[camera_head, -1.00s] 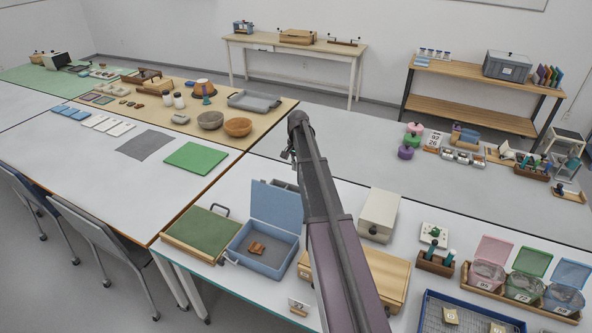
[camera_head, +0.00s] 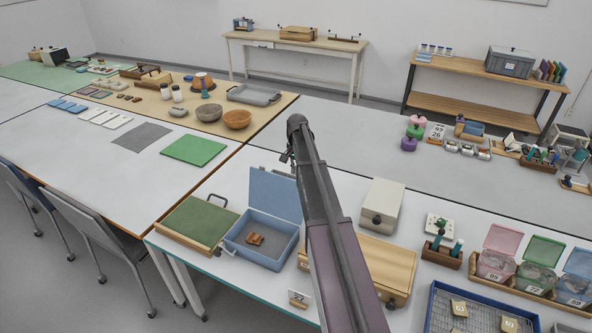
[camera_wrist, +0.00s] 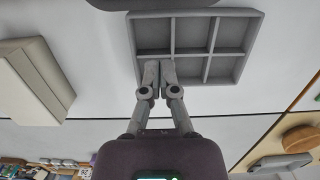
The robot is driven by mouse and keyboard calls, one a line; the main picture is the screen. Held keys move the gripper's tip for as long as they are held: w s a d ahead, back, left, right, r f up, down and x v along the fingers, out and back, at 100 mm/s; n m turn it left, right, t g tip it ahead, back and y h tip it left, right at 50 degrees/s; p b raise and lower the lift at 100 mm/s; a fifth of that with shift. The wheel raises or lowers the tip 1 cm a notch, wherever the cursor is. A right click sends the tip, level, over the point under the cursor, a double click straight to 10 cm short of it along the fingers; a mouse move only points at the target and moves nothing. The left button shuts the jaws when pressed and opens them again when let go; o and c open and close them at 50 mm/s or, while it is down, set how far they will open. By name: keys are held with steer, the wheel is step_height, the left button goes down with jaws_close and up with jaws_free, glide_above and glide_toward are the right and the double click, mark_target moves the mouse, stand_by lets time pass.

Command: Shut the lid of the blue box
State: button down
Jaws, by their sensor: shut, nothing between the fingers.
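The blue box (camera_head: 277,262) stands on the near table in the head view, with its lid (camera_head: 273,190) open and raised at the back. Small orange-brown sherds (camera_head: 255,239) lie inside it. My arm passes just right of the box and hides part of that side. My gripper (camera_wrist: 159,74) shows in the wrist view with its fingers together and nothing between them. It appears in front of a grey compartment tray (camera_wrist: 240,45); I cannot tell whether they touch. The blue box cannot be made out in the wrist view.
A green-topped board (camera_head: 197,222) lies left of the box. A wooden case (camera_head: 385,265) and a pale box (camera_head: 382,204) stand to the right, beyond my arm. A small number card (camera_head: 299,299) stands near the front edge. A blue wire tray (camera_head: 440,310) lies at the lower right.

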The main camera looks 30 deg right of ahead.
mark_target(278, 192)
steer(key=shift+s+a, duration=1.25)
steer(key=shift+a, duration=0.25)
steer(key=shift+a, duration=0.1)
steer(key=shift+s+a+r+p, duration=0.2)
steer(key=shift+s+a+p, duration=0.05)
steer(key=shift+p, duration=0.25)
